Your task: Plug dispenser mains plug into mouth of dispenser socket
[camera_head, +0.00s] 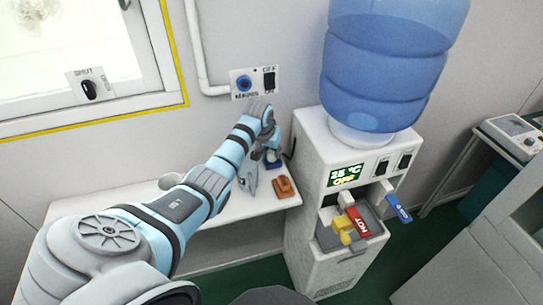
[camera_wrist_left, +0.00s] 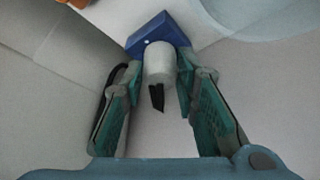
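The dispenser socket (camera_head: 243,84) is a blue round mouth on a white wall plate above the shelf. In the left wrist view a white cylinder (camera_wrist_left: 159,62), apparently the mains plug, with a short black piece at its near end, sits against a blue wedge-shaped block (camera_wrist_left: 150,36). The blue block also shows on the shelf in the head view (camera_head: 273,164). My left gripper (camera_head: 262,172) is low over the shelf; in its wrist view the fingers (camera_wrist_left: 160,68) are open on either side of the white cylinder, with narrow gaps. My right gripper is not in view.
An orange object (camera_head: 284,187) lies on the white shelf (camera_head: 235,205) right of my gripper. The water dispenser (camera_head: 322,160) with its blue bottle (camera_head: 390,60) stands just right. A black cable (camera_wrist_left: 110,82) runs beside my left finger. The wall below the socket is partly behind my arm.

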